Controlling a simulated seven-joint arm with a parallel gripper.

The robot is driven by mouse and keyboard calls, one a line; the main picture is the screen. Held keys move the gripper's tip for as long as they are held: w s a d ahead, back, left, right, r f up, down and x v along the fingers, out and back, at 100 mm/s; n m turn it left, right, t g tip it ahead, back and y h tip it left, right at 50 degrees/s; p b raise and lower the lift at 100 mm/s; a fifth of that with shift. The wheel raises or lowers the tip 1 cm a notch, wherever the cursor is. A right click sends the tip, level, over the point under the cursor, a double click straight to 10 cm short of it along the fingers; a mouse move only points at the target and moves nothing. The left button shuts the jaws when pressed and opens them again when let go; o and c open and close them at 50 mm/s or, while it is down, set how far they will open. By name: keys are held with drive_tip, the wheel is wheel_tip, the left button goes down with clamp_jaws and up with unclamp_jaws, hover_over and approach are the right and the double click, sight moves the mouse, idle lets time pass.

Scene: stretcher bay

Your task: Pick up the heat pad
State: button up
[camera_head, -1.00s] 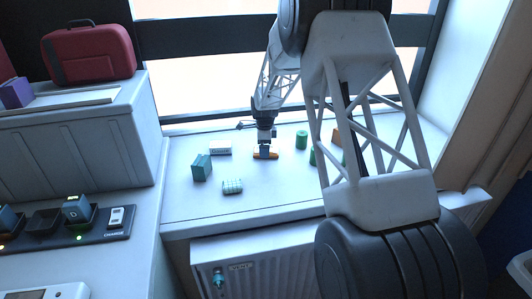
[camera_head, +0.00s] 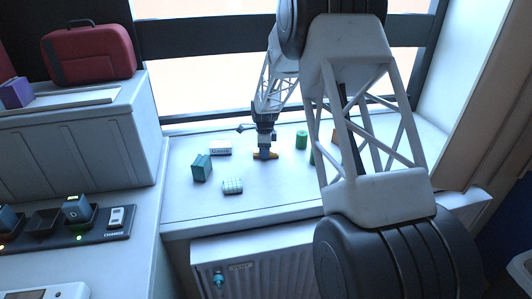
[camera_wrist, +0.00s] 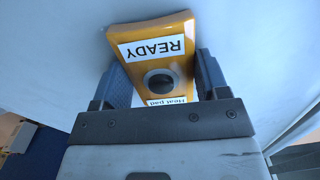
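The heat pad (camera_wrist: 158,62) is a flat orange pad with a READY label, a dark round button and a small "Heat pad" label. It lies on the white window sill, and shows in the head view (camera_head: 273,156) as a small orange strip below my gripper (camera_head: 265,153). In the wrist view my gripper (camera_wrist: 161,66) has one finger on each side of the pad. The fingers are apart, with a narrow gap showing at the right edge. The pad's near end is partly hidden by the gripper body.
On the sill (camera_head: 290,205), a teal box (camera_head: 202,168) and a white labelled box (camera_head: 220,149) stand left. A pale green banded roll (camera_head: 232,186) lies in front. A green cylinder (camera_head: 301,140) stands right. My arm hides part of the sill's right side.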

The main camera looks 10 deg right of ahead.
drive_tip(key=c, duration=0.3)
drive_tip(key=shift+c, duration=0.2)
drive_tip(key=shift+r, duration=0.15)
drive_tip(key=shift+r, duration=1.45)
drive_tip(key=shift+s+r, duration=0.2)
drive_tip(key=shift+s, duration=0.1)
drive_tip(key=s, duration=0.5)
drive_tip(key=s+r, duration=0.1)
drive_tip(key=s, duration=0.9)
drive_tip(key=shift+s+a+r, duration=0.2)
drive_tip(key=shift+a, duration=0.05)
